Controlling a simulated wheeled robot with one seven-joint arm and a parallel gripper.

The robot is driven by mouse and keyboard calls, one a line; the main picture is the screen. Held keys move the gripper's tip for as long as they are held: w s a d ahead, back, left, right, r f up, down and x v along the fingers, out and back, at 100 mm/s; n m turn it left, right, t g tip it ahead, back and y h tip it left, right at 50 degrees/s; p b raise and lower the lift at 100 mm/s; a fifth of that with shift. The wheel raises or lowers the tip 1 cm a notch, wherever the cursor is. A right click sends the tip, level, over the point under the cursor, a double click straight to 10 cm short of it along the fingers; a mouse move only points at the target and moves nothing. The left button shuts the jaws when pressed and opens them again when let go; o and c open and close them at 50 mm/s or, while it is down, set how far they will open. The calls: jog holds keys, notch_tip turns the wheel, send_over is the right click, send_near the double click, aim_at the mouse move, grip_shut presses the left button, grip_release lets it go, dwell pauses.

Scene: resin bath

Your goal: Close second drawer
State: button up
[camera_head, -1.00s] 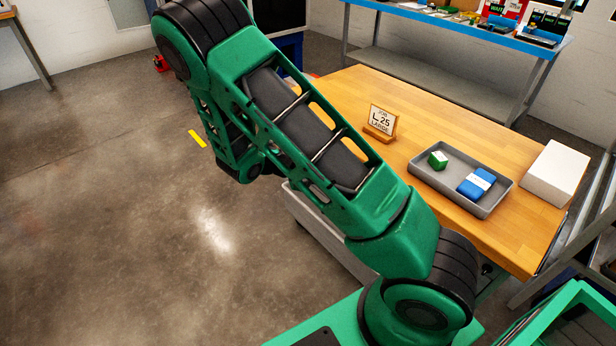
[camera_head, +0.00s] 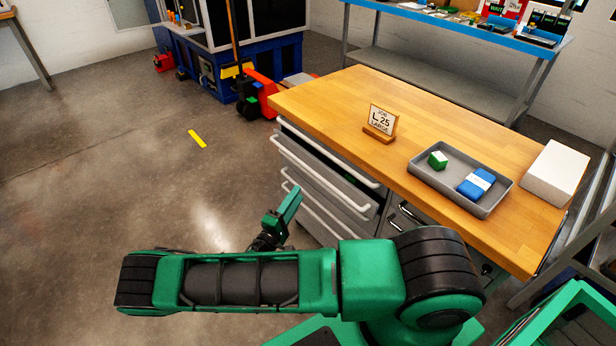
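A grey drawer unit with white bar handles sits under the left side of the wooden workbench (camera_head: 440,120). The second drawer (camera_head: 318,178) is pulled partly out; a strip of its inside shows below the top drawer (camera_head: 328,152). The lower drawers (camera_head: 318,212) look further in than the second. My gripper (camera_head: 296,193) is in front of the lower drawers, just left of and below the second drawer's handle. Its fingers are too small and edge-on to tell open from shut. I cannot tell whether it touches a handle.
On the bench are a grey tray (camera_head: 424,176) with a green box (camera_head: 437,160) and a blue pack (camera_head: 475,184), a job sign (camera_head: 380,122) and a white block (camera_head: 555,172). A red pallet jack (camera_head: 262,92) stands behind.

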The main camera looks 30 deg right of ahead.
jog(key=x, duration=1)
jog(key=shift+w+d, duration=0.15)
jog(key=shift+w, duration=0.2)
grip_shut()
